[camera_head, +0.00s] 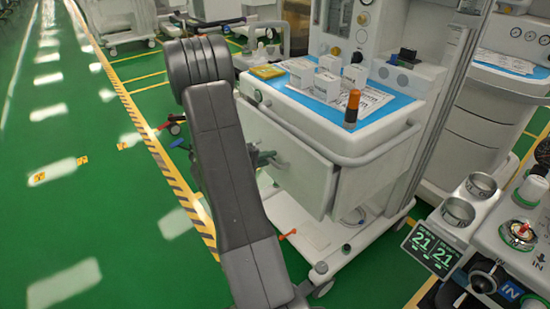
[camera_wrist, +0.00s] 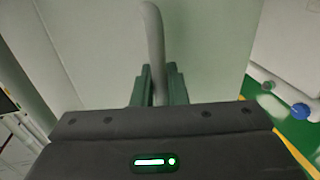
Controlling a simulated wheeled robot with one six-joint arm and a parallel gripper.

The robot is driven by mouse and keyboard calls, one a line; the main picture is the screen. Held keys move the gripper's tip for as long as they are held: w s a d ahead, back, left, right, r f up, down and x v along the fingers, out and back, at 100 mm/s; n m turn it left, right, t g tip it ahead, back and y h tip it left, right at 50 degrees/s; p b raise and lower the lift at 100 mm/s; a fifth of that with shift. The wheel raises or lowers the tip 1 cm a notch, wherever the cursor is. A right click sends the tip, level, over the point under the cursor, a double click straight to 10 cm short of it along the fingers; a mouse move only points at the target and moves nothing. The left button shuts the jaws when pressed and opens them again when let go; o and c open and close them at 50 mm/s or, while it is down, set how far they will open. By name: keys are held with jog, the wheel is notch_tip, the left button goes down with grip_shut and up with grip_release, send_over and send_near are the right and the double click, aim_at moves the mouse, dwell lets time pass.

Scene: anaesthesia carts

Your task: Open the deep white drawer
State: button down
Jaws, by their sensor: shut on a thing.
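The deep white drawer (camera_head: 290,150) is in the cart below the blue worktop in the head view. Its front seems to stand out a little from the cart body; its inside is hidden. In the wrist view the pale drawer front (camera_wrist: 205,45) fills the upper middle, with a curved light-grey handle (camera_wrist: 154,40) standing out from it. My gripper (camera_head: 264,158) is at the drawer front, partly hidden behind my arm. In the wrist view my gripper's green fingers (camera_wrist: 159,84) are shut around the handle, one on each side.
The blue worktop (camera_head: 390,103) above carries white boxes (camera_head: 328,84) and an orange-capped bottle (camera_head: 352,108). A white rail (camera_head: 370,155) runs around its edge. Another machine with gauges and knobs (camera_head: 520,232) stands close at right. Green floor (camera_head: 90,200) is clear at left.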

jog(key=f+b+v, duration=0.2)
jog(key=v, duration=0.8)
jog(key=f+b+v, duration=0.2)
jog(key=b+v, duration=0.1)
jog(key=v, duration=0.8)
jog(key=shift+s+a+f, duration=0.2)
jog(key=shift+s+a, duration=0.2)
jog(key=shift+a, duration=0.15)
jog(key=c, duration=1.8)
grip_release()
jog(key=p+v, duration=0.3)
jog(key=v, duration=1)
jog(key=shift+s+a, duration=0.2)
jog(key=shift+a, duration=0.15)
jog(key=shift+d, duration=0.1)
